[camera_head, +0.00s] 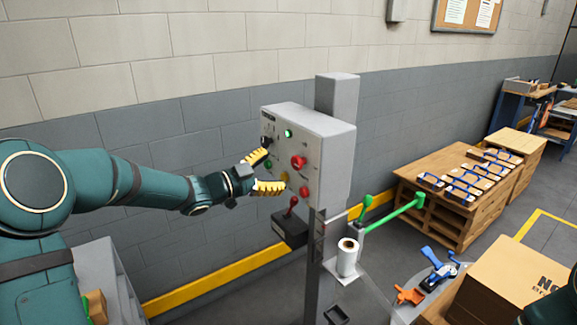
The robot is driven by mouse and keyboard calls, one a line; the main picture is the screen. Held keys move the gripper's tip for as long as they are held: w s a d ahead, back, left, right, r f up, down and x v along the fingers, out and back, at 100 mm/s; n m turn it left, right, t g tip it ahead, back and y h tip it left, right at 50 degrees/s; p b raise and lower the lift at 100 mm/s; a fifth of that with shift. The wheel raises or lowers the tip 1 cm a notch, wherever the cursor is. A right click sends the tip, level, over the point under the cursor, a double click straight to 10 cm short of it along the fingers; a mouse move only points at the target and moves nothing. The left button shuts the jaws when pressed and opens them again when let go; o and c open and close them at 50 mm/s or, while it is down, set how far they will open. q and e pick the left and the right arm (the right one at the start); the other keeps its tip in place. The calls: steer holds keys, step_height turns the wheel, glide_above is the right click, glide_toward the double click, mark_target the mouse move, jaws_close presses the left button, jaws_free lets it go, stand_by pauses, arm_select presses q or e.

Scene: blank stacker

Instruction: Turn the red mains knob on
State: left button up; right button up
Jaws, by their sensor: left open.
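A grey control box (330,160) is mounted on a grey post. The larger red knob (298,162) stands out from the right part of its face; which way it is turned is too small to tell. My left gripper (269,172) is open, with yellow fingers spread one above the other. It is in front of the left part of the panel, to the left of the red knob and apart from it. The upper finger is close below a black knob (265,141); I cannot tell whether they touch. My right gripper is not in view.
The panel also bears a lit green lamp (288,133) and a lower red button (304,191). A red-tipped lever (292,203) rises from a dark box below. A white roll (347,256) and green bar (395,216) are to the right. A wooden crate table (440,222) stands behind.

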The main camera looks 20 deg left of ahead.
arm_select(q)
steer(key=shift+v, duration=2.35)
steer(key=shift+d+f, duration=0.1)
